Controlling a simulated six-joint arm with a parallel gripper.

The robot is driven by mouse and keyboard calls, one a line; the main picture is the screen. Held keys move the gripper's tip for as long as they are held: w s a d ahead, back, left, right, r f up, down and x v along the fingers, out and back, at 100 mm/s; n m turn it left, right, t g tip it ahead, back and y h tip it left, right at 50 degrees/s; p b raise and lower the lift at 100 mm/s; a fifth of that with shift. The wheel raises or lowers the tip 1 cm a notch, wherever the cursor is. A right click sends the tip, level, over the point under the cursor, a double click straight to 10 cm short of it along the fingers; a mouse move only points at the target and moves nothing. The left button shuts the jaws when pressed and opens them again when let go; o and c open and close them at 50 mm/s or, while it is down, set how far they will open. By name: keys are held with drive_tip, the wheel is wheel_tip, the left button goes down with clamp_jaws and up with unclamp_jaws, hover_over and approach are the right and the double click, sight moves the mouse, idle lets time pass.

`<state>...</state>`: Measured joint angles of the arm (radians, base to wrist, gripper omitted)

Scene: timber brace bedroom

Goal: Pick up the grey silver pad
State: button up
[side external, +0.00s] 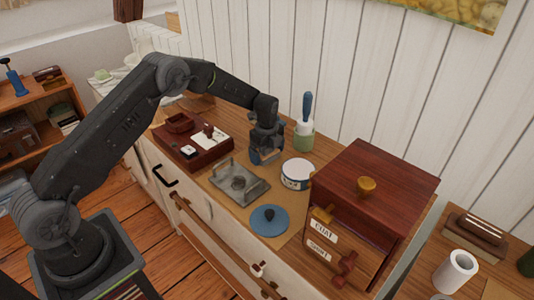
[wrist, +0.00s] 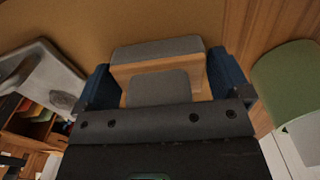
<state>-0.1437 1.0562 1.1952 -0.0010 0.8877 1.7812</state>
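My gripper (side external: 266,156) points down at the top of the dresser, behind the grey metal tray. In the wrist view a grey-topped wooden pad (wrist: 160,48) lies between my two blue fingers (wrist: 162,80), one close on each side. It fits nearly the whole gap. I cannot tell whether the fingers press on it or stand just clear. The pad seems to rest on the tan surface. In the side view my gripper mostly hides it.
The grey metal tray (side external: 226,186) stands in front of my gripper. A white tin (side external: 297,175) and a green pot with a blue-handled brush (side external: 303,138) are close right. A dark red box (side external: 188,153) is left, a blue disc (side external: 269,220) in front, a wooden cabinet (side external: 375,185) right.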

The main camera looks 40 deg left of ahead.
drive_tip(key=c, duration=0.6)
drive_tip(key=shift+c, duration=0.2)
drive_tip(key=shift+r, duration=0.15)
